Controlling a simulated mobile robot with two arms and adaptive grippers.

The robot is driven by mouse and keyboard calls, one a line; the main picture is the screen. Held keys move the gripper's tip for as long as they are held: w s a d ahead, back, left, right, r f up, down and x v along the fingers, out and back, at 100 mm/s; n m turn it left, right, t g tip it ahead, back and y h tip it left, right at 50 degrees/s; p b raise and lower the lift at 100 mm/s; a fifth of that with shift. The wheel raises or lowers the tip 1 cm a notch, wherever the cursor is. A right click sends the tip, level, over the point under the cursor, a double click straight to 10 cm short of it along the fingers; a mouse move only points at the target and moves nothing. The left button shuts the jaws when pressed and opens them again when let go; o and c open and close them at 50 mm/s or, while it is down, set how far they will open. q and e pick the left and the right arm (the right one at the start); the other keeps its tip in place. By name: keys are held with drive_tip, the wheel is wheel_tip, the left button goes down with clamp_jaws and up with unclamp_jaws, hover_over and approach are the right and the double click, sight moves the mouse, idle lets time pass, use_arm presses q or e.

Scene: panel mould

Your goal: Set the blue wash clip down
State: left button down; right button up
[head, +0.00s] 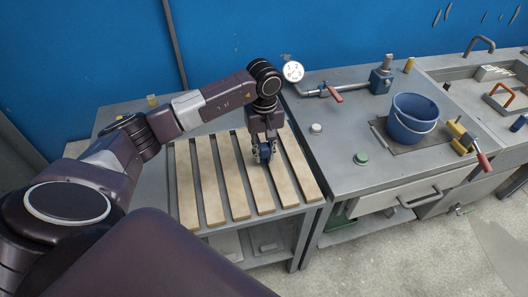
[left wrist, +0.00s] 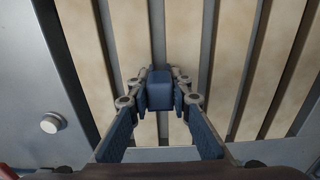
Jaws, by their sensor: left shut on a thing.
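My left gripper (head: 264,155) points down over the wooden slatted rack (head: 212,190) in the head view. It is shut on the blue wash clip, a small blue block (left wrist: 159,92) between the fingertips in the left wrist view. In that view the gripper (left wrist: 159,100) has a finger on each side of the clip, with pale slats behind. The clip is at or just above the slats; I cannot tell whether it touches them. In the head view the fingers mostly hide the clip. My right gripper is not in view.
Right of the rack is a grey bench with a blue bucket (head: 412,117), a green button (head: 361,157), a white button (head: 316,128) and a red-handled valve (head: 333,94). A round gauge (head: 293,71) stands behind. Bare slats lie left and right of the gripper.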

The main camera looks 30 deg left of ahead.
use_arm(q)
drive_tip(key=shift+f, duration=0.4)
drive_tip(key=shift+f, duration=0.1)
drive_tip(key=shift+f+b, duration=0.1)
drive_tip(key=shift+b, duration=0.2)
drive_tip(key=c, duration=1.8)
unclamp_jaws()
drive_tip(key=shift+o, duration=0.2)
